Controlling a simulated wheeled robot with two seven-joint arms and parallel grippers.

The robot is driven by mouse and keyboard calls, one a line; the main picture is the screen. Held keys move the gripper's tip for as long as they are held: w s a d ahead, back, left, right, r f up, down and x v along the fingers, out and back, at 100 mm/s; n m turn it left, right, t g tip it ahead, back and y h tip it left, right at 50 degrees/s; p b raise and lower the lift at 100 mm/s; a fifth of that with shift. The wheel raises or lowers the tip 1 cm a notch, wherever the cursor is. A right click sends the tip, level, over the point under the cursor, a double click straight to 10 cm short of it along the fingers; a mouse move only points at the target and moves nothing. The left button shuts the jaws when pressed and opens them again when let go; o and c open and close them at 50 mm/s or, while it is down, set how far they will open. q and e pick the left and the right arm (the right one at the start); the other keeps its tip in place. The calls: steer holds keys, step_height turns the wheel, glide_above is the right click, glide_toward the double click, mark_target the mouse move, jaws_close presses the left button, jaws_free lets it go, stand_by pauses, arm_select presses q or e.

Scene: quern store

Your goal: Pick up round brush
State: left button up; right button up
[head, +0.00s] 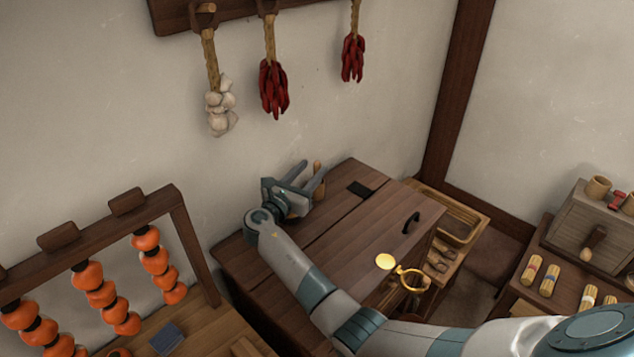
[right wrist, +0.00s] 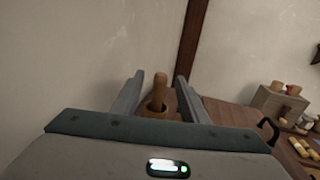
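My right gripper (head: 313,171) is over the back of the dark wooden chest, near the wall. Its two fingers are apart. A light-wood upright handle (head: 317,166), which may be the round brush, shows beside the fingertips. In the right wrist view the handle (right wrist: 159,90) stands between the open fingers (right wrist: 160,82), apart from both. A round wooden rim shows at its foot; its lower part is hidden by the gripper body. I cannot see bristles. My left gripper is not in view.
The chest top (head: 345,240) is mostly clear, with a black handle (head: 411,222) at right. Garlic (head: 220,107) and red peppers (head: 273,88) hang above. A rack of orange strings (head: 150,250) stands left. A side table at right holds yellow bundles (head: 549,281) and a grey box (head: 588,222).

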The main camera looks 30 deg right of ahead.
mark_target(315, 167)
steer(key=b+x, duration=0.1)
steer(key=x, duration=0.2)
steer(key=shift+d, duration=0.2)
steer(key=shift+w+d, duration=0.1)
steer(key=shift+d, duration=0.05)
jaws_close()
